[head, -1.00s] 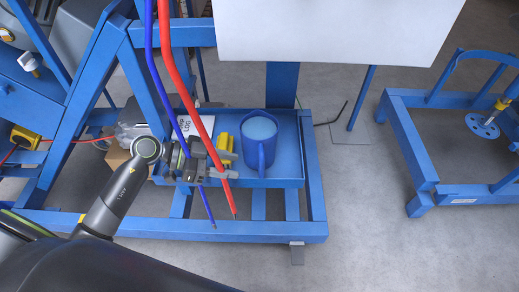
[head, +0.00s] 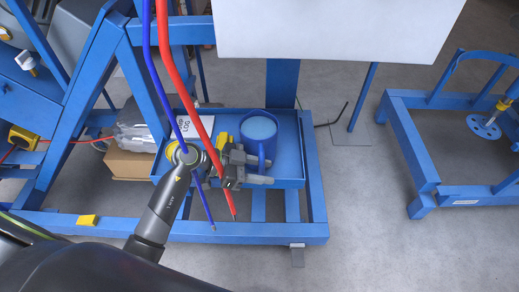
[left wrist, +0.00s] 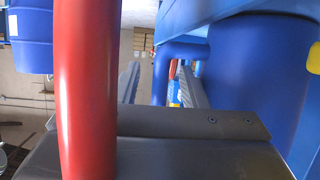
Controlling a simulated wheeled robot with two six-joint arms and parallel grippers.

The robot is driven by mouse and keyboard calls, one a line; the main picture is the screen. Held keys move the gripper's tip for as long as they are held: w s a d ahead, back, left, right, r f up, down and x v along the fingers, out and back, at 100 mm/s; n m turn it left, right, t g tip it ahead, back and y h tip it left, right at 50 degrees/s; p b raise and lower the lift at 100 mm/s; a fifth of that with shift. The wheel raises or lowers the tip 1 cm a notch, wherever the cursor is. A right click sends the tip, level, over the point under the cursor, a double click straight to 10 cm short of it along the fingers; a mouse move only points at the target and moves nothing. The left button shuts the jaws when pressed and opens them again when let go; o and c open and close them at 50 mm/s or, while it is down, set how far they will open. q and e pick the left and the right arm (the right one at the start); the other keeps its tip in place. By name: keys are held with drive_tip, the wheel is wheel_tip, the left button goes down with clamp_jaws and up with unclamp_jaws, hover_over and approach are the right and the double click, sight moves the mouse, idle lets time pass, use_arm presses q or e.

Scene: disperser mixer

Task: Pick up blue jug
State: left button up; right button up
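The blue jug (head: 257,127) stands upright in a blue tray on the frame, with its handle toward me. It looks filled with something light blue. My left gripper (head: 267,171) is at the handle side of the jug, its fingers pointing right. In the left wrist view the two fingers (left wrist: 162,90) are apart, with the jug handle (left wrist: 160,70) showing in the gap between them. The jug body (left wrist: 258,85) is just right of the fingers. I cannot tell whether a finger touches the handle. My right gripper is not in view.
A red hose (head: 187,95) and a blue hose (head: 168,90) hang in front of my left gripper. The tray (head: 288,150) also holds a yellow item and a paper. A white panel (head: 335,30) overhangs behind. Floor is clear to the right, before another blue frame (head: 418,165).

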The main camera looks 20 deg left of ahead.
use_arm(q)
clamp_jaws()
drive_tip(key=shift+r, duration=0.2)
